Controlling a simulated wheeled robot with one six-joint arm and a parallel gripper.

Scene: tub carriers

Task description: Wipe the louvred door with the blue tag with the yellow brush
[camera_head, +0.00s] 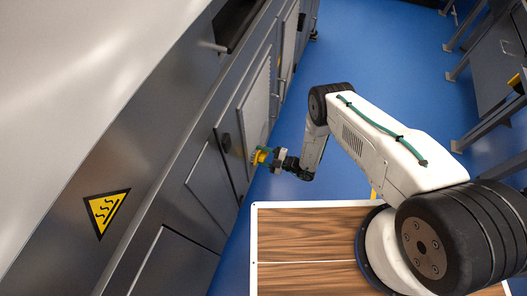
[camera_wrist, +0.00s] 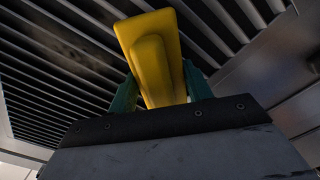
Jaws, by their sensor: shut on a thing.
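My gripper (camera_head: 270,156) is shut on the yellow brush (camera_head: 260,157), between its green fingers. In the wrist view the brush (camera_wrist: 155,55) stands up from the gripper (camera_wrist: 161,90), in front of dark louvre slats. In the head view the brush is at the face of a louvred door (camera_head: 257,108) on the steel unit at left. The slats (camera_wrist: 60,85) fill much of the wrist view, with a dull brownish smudge at upper left. Whether the brush touches them I cannot tell. I cannot make out a blue tag in either view.
Another louvred door (camera_head: 290,40) lies farther along the same steel unit. A yellow hot-surface warning sign (camera_head: 106,209) is on the near panel. The blue floor (camera_head: 370,60) is clear beyond my arm. Steel frames (camera_head: 490,60) stand at right.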

